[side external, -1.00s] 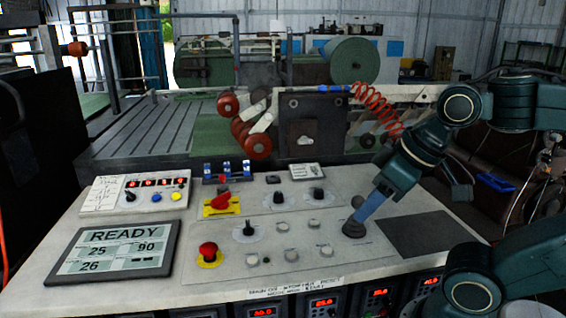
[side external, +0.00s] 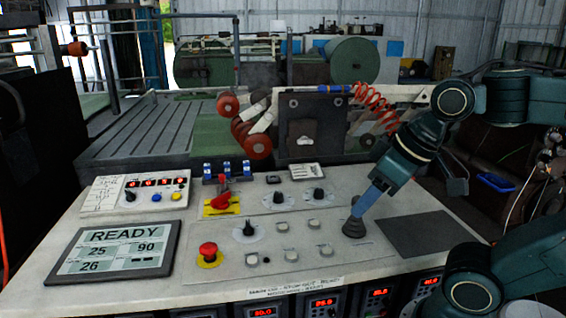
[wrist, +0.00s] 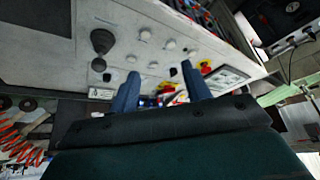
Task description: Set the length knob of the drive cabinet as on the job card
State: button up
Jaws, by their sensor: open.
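My gripper (side external: 359,214) is over the right part of the sloping control panel, its blue fingers pointing down in front of the black joystick boot (side external: 353,229) in the side view. In the wrist view its two fingers (wrist: 160,70) stand wide apart with nothing between them. Black pointer knobs on pale dials sit on the panel: a front one (side external: 247,229), and a back pair, left (side external: 279,197) and right (side external: 318,194). A small white card (side external: 307,171) stands behind them. I cannot read its print or tell which knob is for length.
A red emergency button (side external: 208,250) and a red rotary switch (side external: 221,202) rise from the panel. A screen (side external: 118,250) reads READY, 25, 90, 26. A white box (side external: 135,193) with red displays lies at the back left. A dark flat pad (side external: 430,233) is at the right.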

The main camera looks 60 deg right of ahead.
jog(key=w+d+r+m+g, duration=0.25)
jog(key=w+d+m, duration=0.2)
jog(key=w, duration=0.35)
jog(key=m+g, duration=0.3)
jog(key=m, duration=0.6)
send_over(319, 190)
jog(key=f, duration=0.4)
jog(key=shift+w+a+f, duration=0.2)
jog(key=shift+f, duration=0.15)
jog(key=shift+s+f, duration=0.15)
jog(key=shift+f, duration=3.3)
jog(key=shift+s+f, duration=0.1)
jog(key=shift+f, duration=3.3)
jog(key=c, duration=1)
